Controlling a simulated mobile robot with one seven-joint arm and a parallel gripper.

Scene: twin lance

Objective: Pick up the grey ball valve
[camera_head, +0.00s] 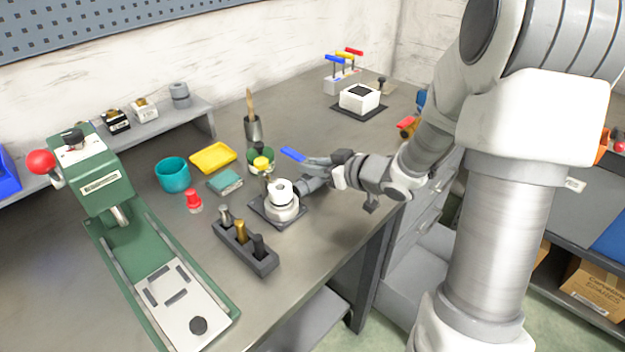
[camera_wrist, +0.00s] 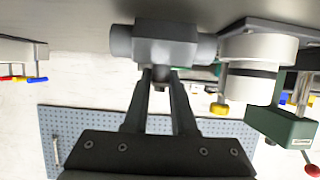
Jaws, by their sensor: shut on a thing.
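The grey ball valve (camera_head: 313,185) is at the right of the workbench's object cluster, with a blue-tipped lever (camera_head: 293,154) reaching left above it. My gripper (camera_head: 340,172) comes in from the right and is shut on the valve. In the wrist view, the valve (camera_wrist: 165,45) shows as a thick grey body with a round port at each end. The fingertips of my gripper (camera_wrist: 162,78) close on its middle stem part. The lever is out of the wrist view. I cannot tell whether the valve touches the bench.
A white round fixture (camera_head: 283,208) on a dark plate stands close left of the valve. A block with several upright pegs (camera_head: 245,250) is nearer the front. A green press (camera_head: 100,185) stands left. A white box fixture (camera_head: 360,98) stands behind.

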